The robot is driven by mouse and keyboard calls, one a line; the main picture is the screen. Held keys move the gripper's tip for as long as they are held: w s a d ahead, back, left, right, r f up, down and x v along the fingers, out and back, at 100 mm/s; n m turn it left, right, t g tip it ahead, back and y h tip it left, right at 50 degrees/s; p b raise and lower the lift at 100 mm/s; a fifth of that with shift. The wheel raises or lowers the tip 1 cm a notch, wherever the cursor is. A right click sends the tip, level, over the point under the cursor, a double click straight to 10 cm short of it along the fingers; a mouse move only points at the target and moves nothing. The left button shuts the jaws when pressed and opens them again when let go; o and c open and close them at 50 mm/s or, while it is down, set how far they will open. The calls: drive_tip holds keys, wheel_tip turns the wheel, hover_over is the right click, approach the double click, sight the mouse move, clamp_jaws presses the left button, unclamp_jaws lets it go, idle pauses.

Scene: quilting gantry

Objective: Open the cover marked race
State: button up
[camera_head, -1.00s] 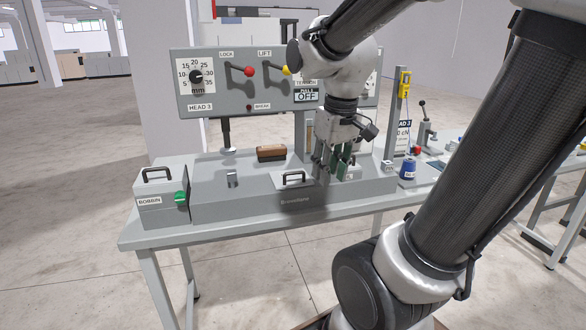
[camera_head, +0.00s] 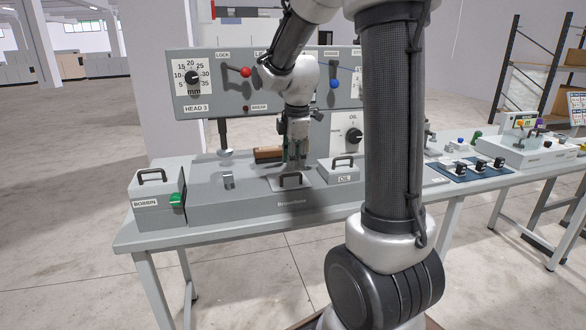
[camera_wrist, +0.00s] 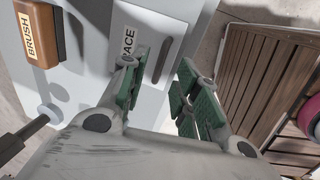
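The cover marked RACE (camera_wrist: 150,30) is a light grey plate with a white label, seen in the wrist view. In the head view the grey cover (camera_head: 272,183) lies flat on top of the machine bed and looks shut, with a dark handle (camera_head: 290,178) at its front. Its label cannot be read there. The left finger hides part of the plate.
A wooden brush (camera_head: 268,153) lies on the bed behind and left of the cover. The upright HEAD 3 panel (camera_head: 220,95), with levers and knobs, stands behind.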

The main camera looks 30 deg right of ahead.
sight(293, 175)
drive_tip(key=shift+w+d+f, duration=0.1)
drive_tip(key=shift+w+f, duration=0.05)
drive_tip(key=shift+f, duration=0.7)
drive_tip(key=shift+w+f, duration=0.15)
drive_tip(key=shift+f, duration=0.65)
clamp_jaws()
